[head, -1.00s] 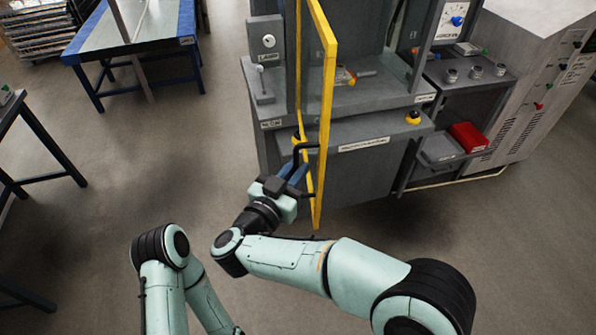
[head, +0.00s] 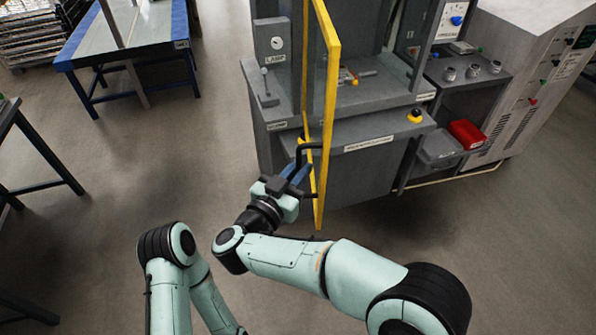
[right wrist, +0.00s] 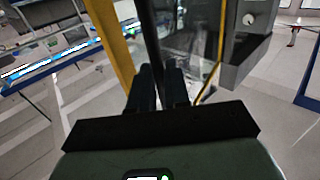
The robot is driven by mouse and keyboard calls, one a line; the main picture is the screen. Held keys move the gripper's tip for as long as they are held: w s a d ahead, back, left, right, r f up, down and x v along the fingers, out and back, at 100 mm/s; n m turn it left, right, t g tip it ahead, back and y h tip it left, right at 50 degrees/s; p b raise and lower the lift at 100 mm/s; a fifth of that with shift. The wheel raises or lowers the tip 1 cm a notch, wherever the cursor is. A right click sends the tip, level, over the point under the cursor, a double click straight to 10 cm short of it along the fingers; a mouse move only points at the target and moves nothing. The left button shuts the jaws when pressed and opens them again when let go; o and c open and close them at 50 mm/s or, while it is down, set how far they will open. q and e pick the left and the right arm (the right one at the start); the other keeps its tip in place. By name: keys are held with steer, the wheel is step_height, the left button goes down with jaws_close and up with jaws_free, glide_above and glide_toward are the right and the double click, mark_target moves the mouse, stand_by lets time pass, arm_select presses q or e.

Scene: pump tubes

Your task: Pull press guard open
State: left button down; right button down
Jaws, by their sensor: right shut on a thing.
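The press guard (head: 329,130) is a yellow-framed clear panel. It stands swung out from the front of the grey press (head: 365,135), edge-on towards me in the head view. A black bar handle (head: 303,150) sits on its left face. My right gripper (head: 297,173) is at this handle, with its blue-grey fingers shut on it. In the right wrist view, the fingers (right wrist: 160,88) close around the dark upright handle, beside the yellow guard frame (right wrist: 112,45). My left arm shows at the lower left of the head view, but its gripper is out of view.
A control box marked LAMP (head: 270,43) and a small lever (head: 266,88) are left of the guard. A red bin (head: 466,134) sits on the side shelf at right. A blue-edged table (head: 130,40) stands at upper left. The floor left of the guard is clear.

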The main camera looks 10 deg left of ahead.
steer(key=shift+w+d+r, duration=0.15)
steer(key=shift+w+r, duration=0.05)
steer(key=shift+r, duration=0.05)
